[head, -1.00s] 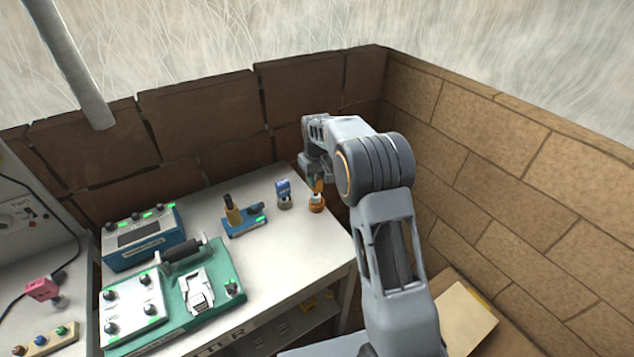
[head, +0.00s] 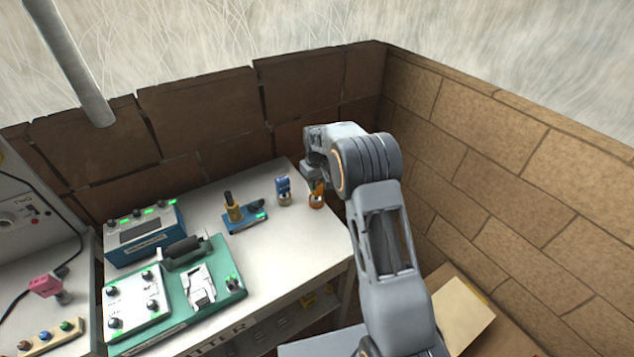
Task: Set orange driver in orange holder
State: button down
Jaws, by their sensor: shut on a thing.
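The orange driver (head: 319,188) is upright at the right end of the white table, directly over the orange holder (head: 316,202). Its lower end meets the holder's mouth and seems to be in it; the depth cannot be made out at this size. My gripper (head: 314,178) is shut on the orange driver from above. Its fingertips are small and partly hidden by my arm.
A blue driver in a grey holder (head: 284,200) stands close on the left. Further left are a small blue base with a yellow-black tool (head: 233,208), a green machine (head: 222,268) and a blue box (head: 142,238). A brick wall (head: 500,180) is at right.

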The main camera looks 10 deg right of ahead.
jog(key=c, duration=0.8)
grip_release()
jog(key=shift+c, duration=0.2)
notch_tip(320, 180, up, 12)
jog(key=b, duration=0.1)
jog(key=s+r+m+t, duration=0.1)
jog(key=s+r, duration=0.5)
jog(key=s, duration=0.2)
jog(key=s+f+m+t, duration=0.1)
jog(key=s+m+t, duration=0.1)
jog(key=s, duration=2.1)
jog(key=shift+m+t, duration=0.3)
jog(key=shift+t, duration=0.3)
jog(key=shift+f, duration=0.1)
